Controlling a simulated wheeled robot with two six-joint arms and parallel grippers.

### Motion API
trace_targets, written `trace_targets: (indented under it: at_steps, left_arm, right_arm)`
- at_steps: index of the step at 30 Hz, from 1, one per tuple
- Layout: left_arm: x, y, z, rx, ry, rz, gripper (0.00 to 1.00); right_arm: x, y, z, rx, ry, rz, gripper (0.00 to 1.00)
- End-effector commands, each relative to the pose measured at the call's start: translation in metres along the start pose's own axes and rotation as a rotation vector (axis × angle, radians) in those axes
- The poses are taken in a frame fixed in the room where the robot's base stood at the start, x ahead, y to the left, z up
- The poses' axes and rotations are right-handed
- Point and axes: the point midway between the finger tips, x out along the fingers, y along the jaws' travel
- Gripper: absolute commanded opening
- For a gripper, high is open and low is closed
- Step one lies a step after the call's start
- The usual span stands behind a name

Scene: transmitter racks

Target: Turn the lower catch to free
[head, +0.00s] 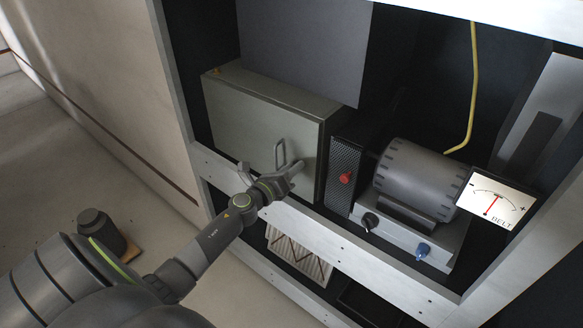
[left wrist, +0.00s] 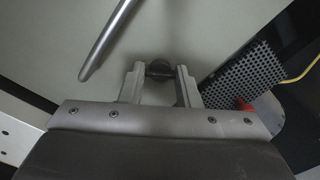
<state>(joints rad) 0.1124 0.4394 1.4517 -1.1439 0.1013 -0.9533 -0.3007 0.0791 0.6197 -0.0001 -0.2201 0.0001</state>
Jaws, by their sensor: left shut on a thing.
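A grey-green cabinet box (head: 245,115) stands in the rack, its door facing me. A bar handle (head: 279,152) is on the door; it also shows in the left wrist view (left wrist: 108,40). My left gripper (head: 270,174) is at the lower part of the door, just below the handle. In the left wrist view, its two fingers (left wrist: 161,78) are shut on a small dark catch (left wrist: 159,67) on the door. The catch's turn angle is hard to tell. In the head view the gripper hides the catch. My right gripper is not in view.
Right of the box are a perforated panel (head: 342,160) with a red knob (head: 346,178), a grey motor drum (head: 418,180), a black knob (head: 370,220), a blue knob (head: 423,250) and a BELT meter (head: 495,202). A pale rack rail (head: 325,238) runs below.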

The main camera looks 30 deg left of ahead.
Motion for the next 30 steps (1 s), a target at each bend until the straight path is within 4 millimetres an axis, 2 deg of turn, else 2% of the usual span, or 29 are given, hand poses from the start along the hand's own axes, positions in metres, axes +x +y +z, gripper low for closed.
trace_targets:
  at_steps: [18, 30]
  left_arm:
    - [0.0, -0.001, 0.001, -0.585, 0.0, 0.001, 0.07]
    - [0.0, 0.0, 0.001, -0.87, 0.0, 0.001, 0.07]
  right_arm:
    - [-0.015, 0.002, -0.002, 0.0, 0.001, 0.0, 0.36]
    - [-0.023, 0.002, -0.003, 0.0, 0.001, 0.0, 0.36]
